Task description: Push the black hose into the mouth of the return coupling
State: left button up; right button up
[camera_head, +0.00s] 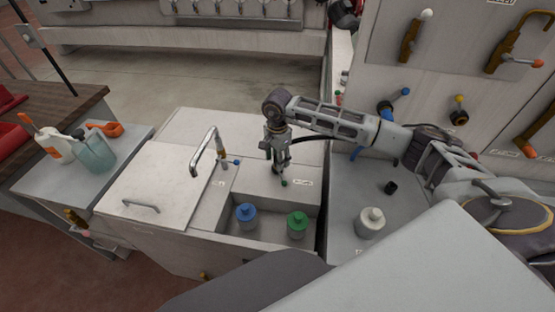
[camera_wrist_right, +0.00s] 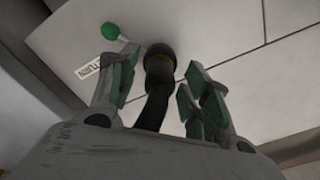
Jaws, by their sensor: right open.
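My right gripper (camera_head: 279,158) points down over the white block of the machine's tank. In the right wrist view its fingers (camera_wrist_right: 161,88) are open, with the black hose (camera_wrist_right: 153,108) running between them and no clear grip on it. In the head view a black hose (camera_head: 314,138) arcs right from the gripper. My left gripper is not seen.
A bent metal spout (camera_head: 204,150) and small blue knob stand left of my gripper. Blue (camera_head: 246,217) and green (camera_head: 297,225) capped containers sit in the recess in front. A white container (camera_head: 370,224) and black cap (camera_head: 391,187) are on the grey top at right.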

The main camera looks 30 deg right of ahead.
notch_tip(320, 180, up, 11)
jog(key=shift+r, duration=0.15)
dwell(0.4)
jog(key=shift+s, duration=0.1)
dwell(1.0)
